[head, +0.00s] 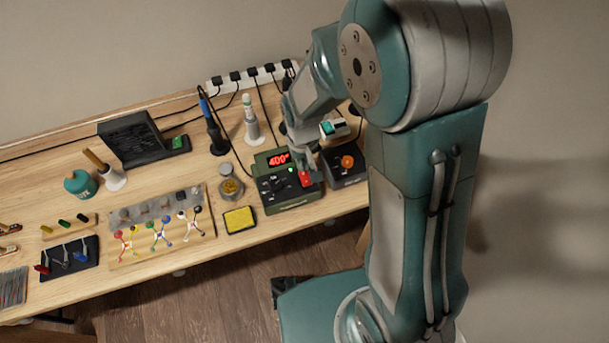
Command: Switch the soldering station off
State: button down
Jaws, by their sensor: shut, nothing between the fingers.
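The soldering station (287,199) is a dark green box near the right end of the workbench. Its red display (278,160) reads 400° and is lit, with a small green light below it. A red switch (305,178) sits on the right of its front panel. My gripper (303,168) is shut and empty, its tips pointing down at or just above the red switch. I cannot tell whether they touch it. The soldering iron (213,128) with a blue end stands upright in its holder behind the station.
A dark box with an orange knob (347,161) stands close to the right of the station. A yellow sponge tray (240,220) and a round tin (231,187) lie to the left. A power strip (252,76) with several plugs runs along the wall, its cables crossing the bench.

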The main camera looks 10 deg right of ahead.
aim_at(303, 173)
jog(key=shift+f, duration=1.2)
dwell(0.6)
jog(key=shift+r, duration=3.55)
